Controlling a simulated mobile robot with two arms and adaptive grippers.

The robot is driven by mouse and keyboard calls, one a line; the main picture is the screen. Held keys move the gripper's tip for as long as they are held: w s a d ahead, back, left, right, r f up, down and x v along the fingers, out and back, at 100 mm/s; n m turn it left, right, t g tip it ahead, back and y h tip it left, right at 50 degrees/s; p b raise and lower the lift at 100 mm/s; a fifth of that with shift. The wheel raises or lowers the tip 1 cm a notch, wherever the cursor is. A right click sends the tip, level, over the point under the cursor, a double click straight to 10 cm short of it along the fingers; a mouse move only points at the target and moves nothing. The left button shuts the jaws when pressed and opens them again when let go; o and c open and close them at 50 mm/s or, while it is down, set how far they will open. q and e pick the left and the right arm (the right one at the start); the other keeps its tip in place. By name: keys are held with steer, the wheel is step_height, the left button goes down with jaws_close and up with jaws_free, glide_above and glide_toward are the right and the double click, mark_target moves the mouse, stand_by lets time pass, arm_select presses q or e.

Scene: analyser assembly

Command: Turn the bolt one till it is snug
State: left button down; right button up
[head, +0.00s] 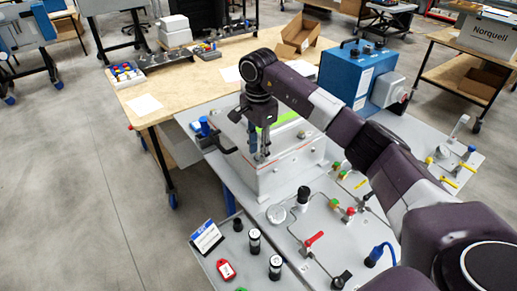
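My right gripper (261,157) reaches in from the right and points straight down over the light grey analyser housing (280,180). Its fingertips are at or just above the top face of the housing, near the left part. The fingers look close together, but at this size I cannot tell whether they are shut or hold anything. No bolt can be made out; the gripper may hide it. A bright green strip (283,119) lies behind the gripper on the housing. My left gripper is not in view.
A blue box unit (345,72) stands behind right of the housing. A black-handled part with a blue knob (206,128) is at its left. Knobs, a red-handled valve (314,239) and black-capped cylinders (254,241) crowd the front panel. Clear floor lies left.

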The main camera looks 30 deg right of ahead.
jaws_close()
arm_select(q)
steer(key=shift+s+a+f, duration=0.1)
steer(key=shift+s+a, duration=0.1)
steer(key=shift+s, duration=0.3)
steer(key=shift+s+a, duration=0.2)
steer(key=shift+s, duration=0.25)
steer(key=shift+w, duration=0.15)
